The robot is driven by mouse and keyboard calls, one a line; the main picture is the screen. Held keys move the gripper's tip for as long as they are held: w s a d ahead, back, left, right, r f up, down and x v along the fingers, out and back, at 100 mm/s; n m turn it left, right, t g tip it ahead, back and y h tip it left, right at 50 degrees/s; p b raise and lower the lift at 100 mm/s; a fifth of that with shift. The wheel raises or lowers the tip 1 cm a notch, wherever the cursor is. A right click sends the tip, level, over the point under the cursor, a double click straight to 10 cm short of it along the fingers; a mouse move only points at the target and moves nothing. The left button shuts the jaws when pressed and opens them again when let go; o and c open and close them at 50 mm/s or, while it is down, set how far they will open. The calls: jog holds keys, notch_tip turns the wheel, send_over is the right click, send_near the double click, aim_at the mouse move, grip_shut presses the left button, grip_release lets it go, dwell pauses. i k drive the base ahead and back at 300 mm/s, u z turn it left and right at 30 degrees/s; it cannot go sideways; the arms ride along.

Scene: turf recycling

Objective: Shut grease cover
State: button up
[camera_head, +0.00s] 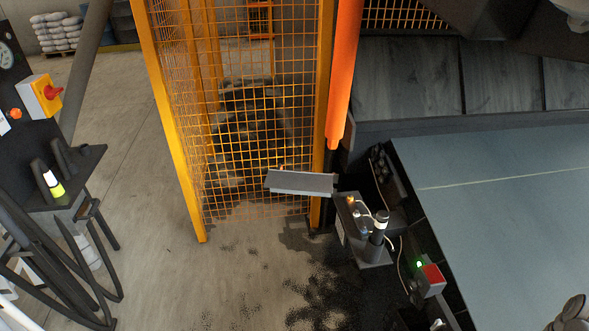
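The grease cover (300,182) is a flat grey metal flap in the middle of the view. It stands open, swung out to the left of the small grey grease box (350,222) at the machine's side. The box's top is uncovered, and a fitting with a white and black cylinder (379,226) and thin cables shows there. A grey jointed part is cut off at the lower right edge, far from the cover. It may be the end of my arm, but its fingers cannot be made out.
An orange mesh fence (250,110) stands just behind the cover, with an orange post (343,80) beside it. A belt (500,210) fills the right. A red button box (431,280) sits below the grease box. A control stand (50,160) is at left. Dark debris lies on the floor.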

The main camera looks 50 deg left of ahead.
aim_at(279, 180)
jog(key=z, duration=0.2)
jog(key=k, duration=0.95)
jog(key=u, duration=1.05)
jog(key=i, duration=1)
jog(key=z, duration=0.05)
